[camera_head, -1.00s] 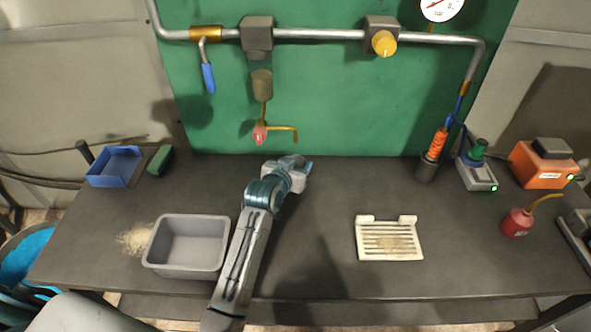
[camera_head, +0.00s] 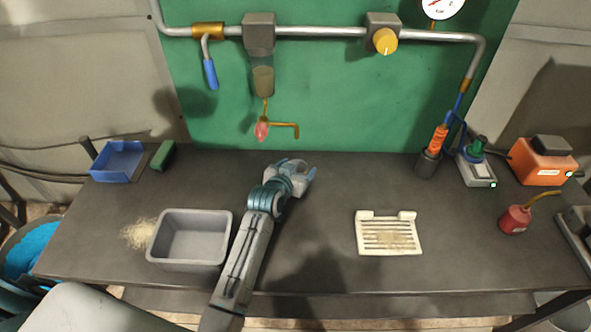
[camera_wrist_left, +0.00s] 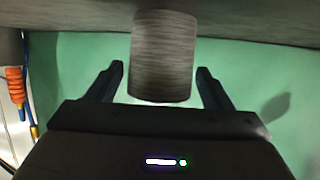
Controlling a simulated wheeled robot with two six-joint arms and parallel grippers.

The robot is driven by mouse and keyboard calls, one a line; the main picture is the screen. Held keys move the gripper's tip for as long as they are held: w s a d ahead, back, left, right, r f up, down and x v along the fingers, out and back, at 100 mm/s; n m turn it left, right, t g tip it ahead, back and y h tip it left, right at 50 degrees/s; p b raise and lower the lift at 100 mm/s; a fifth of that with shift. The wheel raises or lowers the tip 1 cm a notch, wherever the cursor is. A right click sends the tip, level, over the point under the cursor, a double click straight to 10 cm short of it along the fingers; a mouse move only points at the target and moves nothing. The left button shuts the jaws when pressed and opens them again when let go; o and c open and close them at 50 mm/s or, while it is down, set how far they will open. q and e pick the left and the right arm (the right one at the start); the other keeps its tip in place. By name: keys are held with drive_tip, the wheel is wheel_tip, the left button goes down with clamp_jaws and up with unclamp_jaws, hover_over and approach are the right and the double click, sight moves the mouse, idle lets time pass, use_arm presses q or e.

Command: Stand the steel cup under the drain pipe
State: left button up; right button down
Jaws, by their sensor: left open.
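The steel cup (camera_wrist_left: 162,55) is a brushed grey cylinder standing on the bench in the left wrist view, which shows the scene upside down. It sits between the spread fingers of my left gripper (camera_wrist_left: 160,85), with a visible gap to each finger. In the head view my left gripper (camera_head: 296,168) is low over the bench in front of the green panel, and it largely hides the cup. The brass drain pipe (camera_head: 283,125) with a red valve handle (camera_head: 262,130) hangs from the pipework just above and behind the gripper. My right gripper is not in view.
A grey bin (camera_head: 190,265) stands left of my left arm, with spilled grains beside it. A white slotted tray (camera_head: 388,249) lies to the right. A blue open box (camera_head: 118,163) and green block (camera_head: 163,155) are at the back left. A red oil can (camera_head: 515,220) stands far right.

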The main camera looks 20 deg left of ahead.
use_arm(q)
drive_tip(key=shift+s+r, duration=0.1)
drive_tip(key=shift+r, duration=0.05)
drive_tip(key=shift+s, duration=0.35)
drive_tip(key=b+v, duration=0.2)
drive_tip(key=v, duration=0.9)
drive_tip(key=shift+r+b, duration=0.2)
drive_tip(key=shift+b, duration=0.1)
idle(1.4)
